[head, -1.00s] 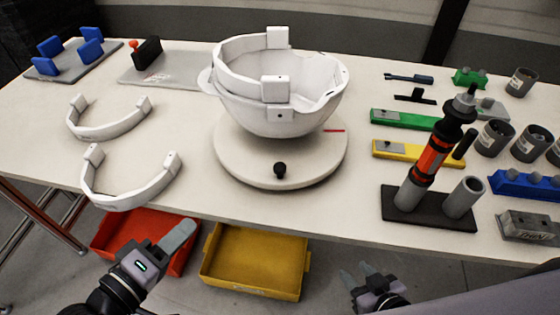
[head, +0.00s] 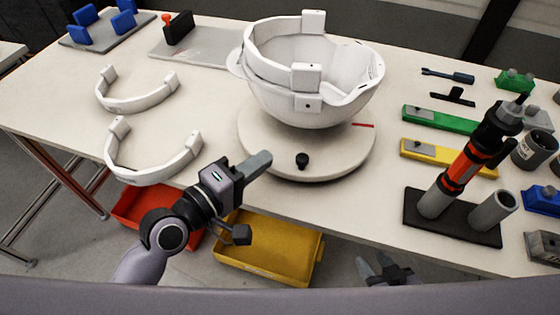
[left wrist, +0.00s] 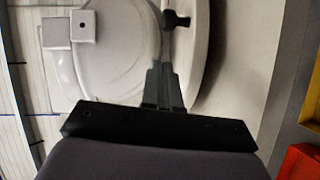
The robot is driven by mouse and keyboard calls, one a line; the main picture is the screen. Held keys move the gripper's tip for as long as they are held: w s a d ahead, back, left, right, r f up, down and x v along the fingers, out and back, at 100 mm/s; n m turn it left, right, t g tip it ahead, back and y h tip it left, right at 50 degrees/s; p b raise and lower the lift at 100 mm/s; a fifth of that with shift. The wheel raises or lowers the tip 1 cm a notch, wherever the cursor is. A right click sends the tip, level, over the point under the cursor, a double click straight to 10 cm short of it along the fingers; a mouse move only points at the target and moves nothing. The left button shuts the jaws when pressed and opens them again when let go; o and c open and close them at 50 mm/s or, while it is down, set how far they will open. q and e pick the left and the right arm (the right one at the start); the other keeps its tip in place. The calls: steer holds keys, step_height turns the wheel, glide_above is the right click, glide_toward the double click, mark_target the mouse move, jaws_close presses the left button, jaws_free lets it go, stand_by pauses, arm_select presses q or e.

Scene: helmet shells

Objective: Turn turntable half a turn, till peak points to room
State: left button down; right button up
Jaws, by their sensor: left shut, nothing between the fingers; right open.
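The round cream turntable (head: 262,158) sits at the table's front edge, with a black knob (head: 302,160) on its near side. A white helmet shell (head: 285,97) stands on it, with a lip that looks like the peak (head: 234,63) pointing left. A white curved band is set in the shell. My left gripper (head: 262,158) is shut and empty at the turntable's near left rim, left of the knob. In the left wrist view the fingertips (left wrist: 163,72) lie over the rim, apart from the knob (left wrist: 177,20). My right gripper (head: 374,266) is open and empty, below the table's front edge.
Two white curved bands (head: 150,172) lie left of the turntable. A black stand (head: 452,218) with a red and black tool is at the right, near green (head: 440,120) and yellow (head: 448,158) bars. Red and yellow (head: 270,250) bins are below the front edge.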

arm_select(q)
steer(key=shift+d+f, duration=0.15)
steer(key=shift+d, duration=0.85)
steer(key=shift+d+f, duration=0.15)
steer(key=shift+d, duration=0.85)
steer(key=shift+w, duration=0.1)
